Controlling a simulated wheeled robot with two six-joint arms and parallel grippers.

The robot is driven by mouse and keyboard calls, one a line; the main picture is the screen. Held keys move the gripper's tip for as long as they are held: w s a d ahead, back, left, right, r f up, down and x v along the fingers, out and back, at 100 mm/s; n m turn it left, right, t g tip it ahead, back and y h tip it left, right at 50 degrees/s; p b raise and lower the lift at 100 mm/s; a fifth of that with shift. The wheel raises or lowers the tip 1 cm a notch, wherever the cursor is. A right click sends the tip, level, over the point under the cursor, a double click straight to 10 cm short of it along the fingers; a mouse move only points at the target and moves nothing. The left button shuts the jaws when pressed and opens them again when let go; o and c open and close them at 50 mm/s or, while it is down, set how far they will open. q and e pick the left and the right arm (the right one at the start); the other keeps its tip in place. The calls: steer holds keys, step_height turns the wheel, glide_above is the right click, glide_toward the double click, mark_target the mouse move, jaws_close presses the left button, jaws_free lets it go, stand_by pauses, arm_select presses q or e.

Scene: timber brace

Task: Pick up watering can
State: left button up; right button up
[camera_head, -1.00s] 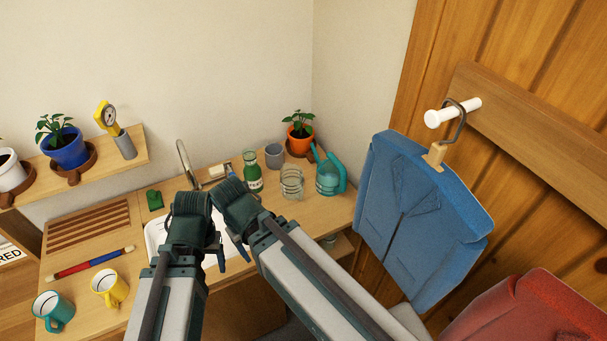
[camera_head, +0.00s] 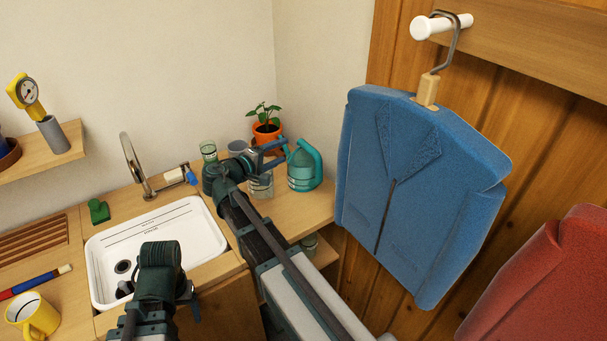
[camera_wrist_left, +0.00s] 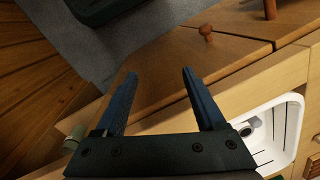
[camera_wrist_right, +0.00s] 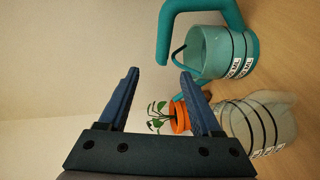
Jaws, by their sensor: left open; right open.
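In the right wrist view the gap between the fingers (camera_wrist_right: 158,73) is empty. My left gripper (camera_wrist_left: 158,72) is open and empty in front of the cabinet doors; its fingers are partly hidden in the head view.
A clear glass jar (camera_wrist_right: 258,118) stands close beside the can. The white sink (camera_head: 188,222) lies left. A blue jacket (camera_head: 420,190) hangs close on the right.

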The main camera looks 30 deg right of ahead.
mark_target(300, 144)
steer(key=b+x, duration=0.1)
steer(key=x, duration=0.7)
steer(key=shift+d+b, duration=0.25)
steer(key=shift+b, duration=0.05)
steer(key=shift+d, duration=0.1)
steer(key=x, duration=0.2)
steer(key=b+x, duration=0.1)
steer(key=x, duration=0.2)
steer(key=shift+s+f, duration=0.15)
steer(key=shift+f, duration=0.1)
steer(key=shift+c, duration=0.3)
jaws_close()
stand_by(0.6)
